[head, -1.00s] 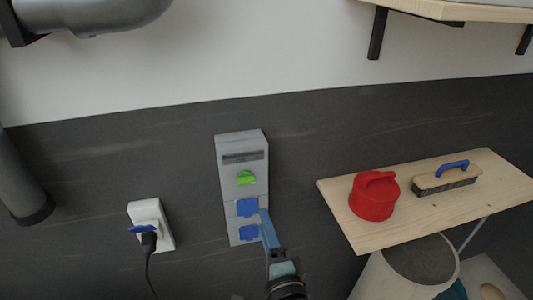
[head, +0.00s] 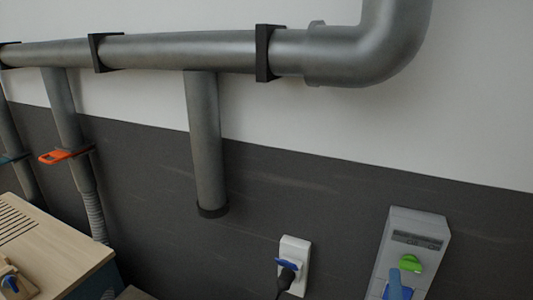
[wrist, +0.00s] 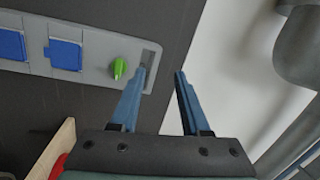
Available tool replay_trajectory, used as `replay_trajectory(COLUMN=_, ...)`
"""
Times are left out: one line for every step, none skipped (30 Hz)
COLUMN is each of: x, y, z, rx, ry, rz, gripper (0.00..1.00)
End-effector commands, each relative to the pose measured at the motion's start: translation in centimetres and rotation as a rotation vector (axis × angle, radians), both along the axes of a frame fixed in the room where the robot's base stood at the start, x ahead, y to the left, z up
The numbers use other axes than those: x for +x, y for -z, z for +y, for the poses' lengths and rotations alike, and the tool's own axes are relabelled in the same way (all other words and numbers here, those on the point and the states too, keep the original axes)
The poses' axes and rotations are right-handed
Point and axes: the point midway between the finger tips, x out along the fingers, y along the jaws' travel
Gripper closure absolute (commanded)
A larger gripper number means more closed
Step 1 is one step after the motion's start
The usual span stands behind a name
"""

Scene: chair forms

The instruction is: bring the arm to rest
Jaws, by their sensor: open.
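My gripper (wrist: 161,70) is open and empty in the wrist view, its two blue fingers spread apart. The fingers show in front of a grey wall box (wrist: 105,72) with a green knob (wrist: 119,68) and blue socket covers (wrist: 65,55). One fingertip overlaps the box's dark slot in the picture; I cannot tell whether it touches. In the head view, a blue finger shows at the bottom right, in front of the box (head: 428,225) just below its green knob (head: 411,263). The rest of the arm is out of that view.
Grey pipes (head: 205,50) run along the wall, with a downpipe (head: 205,140). An orange lever (head: 62,156) sits on another pipe. A white socket (head: 295,250) holds a black plug. A wooden-topped cabinet (head: 60,245) stands lower left. A red thing (wrist: 58,167) shows in the wrist view.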

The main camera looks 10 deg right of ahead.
Motion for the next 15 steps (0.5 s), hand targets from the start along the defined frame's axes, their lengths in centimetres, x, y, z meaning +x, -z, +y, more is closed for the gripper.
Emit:
replay_trajectory(x=1.8, y=-2.9, z=2.1, rx=-0.107, ry=-0.035, rz=-0.023, gripper=0.54)
replay_trajectory(x=2.6, y=-4.6, z=3.5, rx=-0.175, ry=-0.052, rz=-0.029, gripper=0.54)
replay_trajectory(x=3.4, y=-7.1, z=5.1, rx=-0.269, ry=-0.065, rz=-0.04, gripper=0.54)
replay_trajectory(x=3.9, y=-9.0, z=6.5, rx=-0.34, ry=-0.075, rz=-0.05, gripper=0.54)
replay_trajectory(x=4.2, y=-10.8, z=7.9, rx=-0.41, ry=-0.079, rz=-0.06, gripper=0.54)
replay_trajectory(x=4.4, y=-13.3, z=9.7, rx=-0.507, ry=-0.08, rz=-0.077, gripper=0.54)
replay_trajectory(x=4.4, y=-15.2, z=11.1, rx=-0.58, ry=-0.076, rz=-0.092, gripper=0.54)
replay_trajectory(x=4.2, y=-17.0, z=12.6, rx=-0.652, ry=-0.07, rz=-0.108, gripper=0.54)
replay_trajectory(x=3.7, y=-19.4, z=14.4, rx=-0.747, ry=-0.053, rz=-0.129, gripper=0.54)
replay_trajectory(x=3.2, y=-21.1, z=15.8, rx=-0.816, ry=-0.038, rz=-0.147, gripper=0.54)
replay_trajectory(x=2.5, y=-22.8, z=17.1, rx=-0.883, ry=-0.018, rz=-0.165, gripper=0.54)
replay_trajectory(x=1.5, y=-24.8, z=18.7, rx=-0.966, ry=0.012, rz=-0.188, gripper=0.54)
replay_trajectory(x=0.7, y=-26.2, z=19.8, rx=-1.024, ry=0.037, rz=-0.203, gripper=0.54)
replay_trajectory(x=-0.2, y=-27.4, z=20.8, rx=-1.076, ry=0.063, rz=-0.218, gripper=0.54)
replay_trajectory(x=-1.4, y=-28.9, z=22.0, rx=-1.139, ry=0.099, rz=-0.236, gripper=0.54)
